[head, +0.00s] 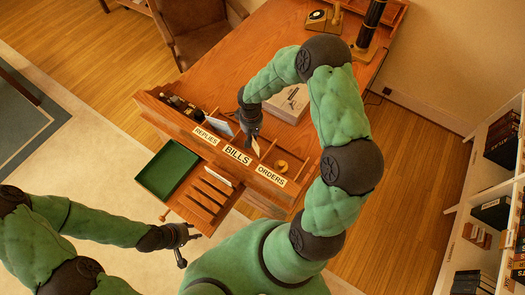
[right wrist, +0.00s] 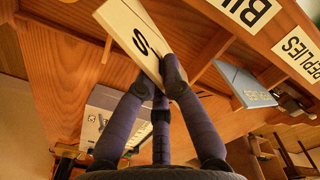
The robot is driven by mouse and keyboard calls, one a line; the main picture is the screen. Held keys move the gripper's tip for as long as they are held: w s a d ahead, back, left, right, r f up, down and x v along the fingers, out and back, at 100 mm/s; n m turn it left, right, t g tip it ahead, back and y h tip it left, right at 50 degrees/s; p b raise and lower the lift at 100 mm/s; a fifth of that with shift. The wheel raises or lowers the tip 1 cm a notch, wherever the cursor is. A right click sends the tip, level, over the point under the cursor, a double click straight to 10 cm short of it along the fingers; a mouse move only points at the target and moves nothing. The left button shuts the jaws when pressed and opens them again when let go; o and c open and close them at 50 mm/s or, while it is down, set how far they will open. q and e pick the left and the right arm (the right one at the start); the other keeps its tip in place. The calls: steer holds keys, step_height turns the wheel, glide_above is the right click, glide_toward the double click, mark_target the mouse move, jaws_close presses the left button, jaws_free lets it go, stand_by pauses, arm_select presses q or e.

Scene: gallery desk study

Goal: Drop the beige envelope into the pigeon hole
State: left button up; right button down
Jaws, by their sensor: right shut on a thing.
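My right gripper (head: 254,138) is shut on the beige envelope (head: 256,146), over the pigeon hole unit (head: 180,124). In the right wrist view the envelope (right wrist: 130,32) sticks out beyond the fingertips (right wrist: 165,75), tilted, with a dark letter S showing. The unit has labels REPLIES (head: 205,136), BILLS (head: 237,155) and ORDERS (head: 271,175). The envelope is behind the BILLS and ORDERS labels; whether its lower edge is inside a compartment I cannot tell. My left gripper (head: 188,243) is open and empty at the desk's near side.
A blue envelope (right wrist: 243,86) stands in the REPLIES compartment. A green tray (head: 167,169) and a slotted wooden rack (head: 205,196) lie in front of the unit. A telephone (head: 322,18) and a dark cylinder (head: 373,22) stand farther back.

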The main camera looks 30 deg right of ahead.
steer(key=shift+f, duration=0.2)
steer(key=c, duration=1.3)
jaws_free()
step_height(320, 180, up, 12)
